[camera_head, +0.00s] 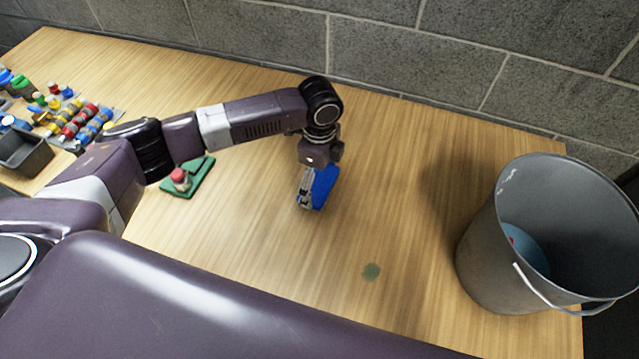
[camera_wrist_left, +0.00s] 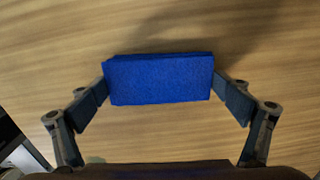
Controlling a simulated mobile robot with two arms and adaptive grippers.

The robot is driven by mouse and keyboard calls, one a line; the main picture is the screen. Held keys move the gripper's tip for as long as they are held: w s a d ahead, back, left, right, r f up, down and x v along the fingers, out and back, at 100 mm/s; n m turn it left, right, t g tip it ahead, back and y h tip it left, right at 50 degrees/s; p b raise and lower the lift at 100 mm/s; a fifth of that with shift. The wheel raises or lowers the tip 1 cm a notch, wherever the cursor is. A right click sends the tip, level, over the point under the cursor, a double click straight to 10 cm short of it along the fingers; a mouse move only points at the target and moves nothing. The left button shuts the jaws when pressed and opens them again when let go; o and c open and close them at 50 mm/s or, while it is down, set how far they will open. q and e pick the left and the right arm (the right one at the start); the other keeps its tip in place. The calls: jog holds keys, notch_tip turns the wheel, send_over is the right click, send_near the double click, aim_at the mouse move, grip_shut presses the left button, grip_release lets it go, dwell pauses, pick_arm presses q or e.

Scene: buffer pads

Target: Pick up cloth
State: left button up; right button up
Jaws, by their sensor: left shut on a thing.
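The blue cloth (camera_head: 324,186) looks like a thick rectangular block. My left gripper (camera_head: 306,190) is shut on it over the middle of the wooden table. In the left wrist view the cloth (camera_wrist_left: 160,80) spans the gap between the two fingertips of the left gripper (camera_wrist_left: 160,88), one pressed on each short end. Its long face is turned to the wrist camera. I cannot tell exactly how high it is above the table. My right gripper is not in view.
A grey metal bucket (camera_head: 480,258) stands at the right, with something blue and red inside. A green pad with a red knob (camera_head: 189,177) lies left of the gripper. A small greenish stain (camera_head: 371,272) marks the table (camera_head: 260,240). Colourful parts and a dark bin (camera_head: 24,152) sit far left.

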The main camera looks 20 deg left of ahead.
aim_at(320, 182)
pick_arm(q)
jog(key=shift+r, duration=0.45)
notch_tip(320, 182, up, 19)
jog(key=b, duration=0.1)
jog(key=shift+b, duration=0.3)
